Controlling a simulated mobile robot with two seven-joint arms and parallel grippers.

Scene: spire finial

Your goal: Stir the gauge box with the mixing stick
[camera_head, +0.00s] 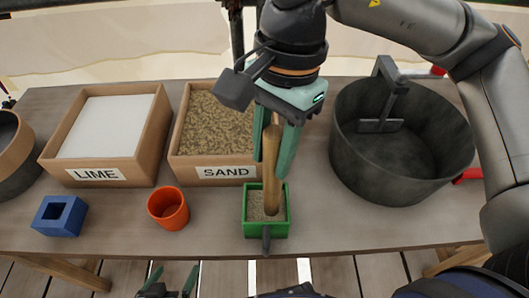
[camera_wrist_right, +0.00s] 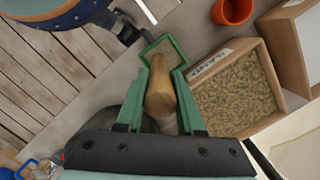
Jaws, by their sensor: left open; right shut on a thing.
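The green gauge box (camera_head: 281,227) stands near the table's front edge with sandy material inside and a dark handle toward me; it also shows in the right wrist view (camera_wrist_right: 178,50). My right gripper (camera_head: 275,170) is above it, shut on the wooden mixing stick (camera_head: 271,158). The stick points down, nearly upright, and its lower end appears inside the box. Whether it touches the contents I cannot tell. In the right wrist view the stick (camera_wrist_right: 160,95) lies between the green fingers. My left gripper (camera_head: 171,279) is open and empty at the bottom edge, short of the table.
Wooden boxes labelled LIME (camera_head: 97,174) and SAND (camera_head: 220,172) stand behind. An orange cup (camera_head: 169,211) and a blue square block (camera_head: 60,216) are to the left. A big dark tub (camera_head: 385,170) with a tool hooked on its rim stands right. A round container (camera_head: 12,150) is far left.

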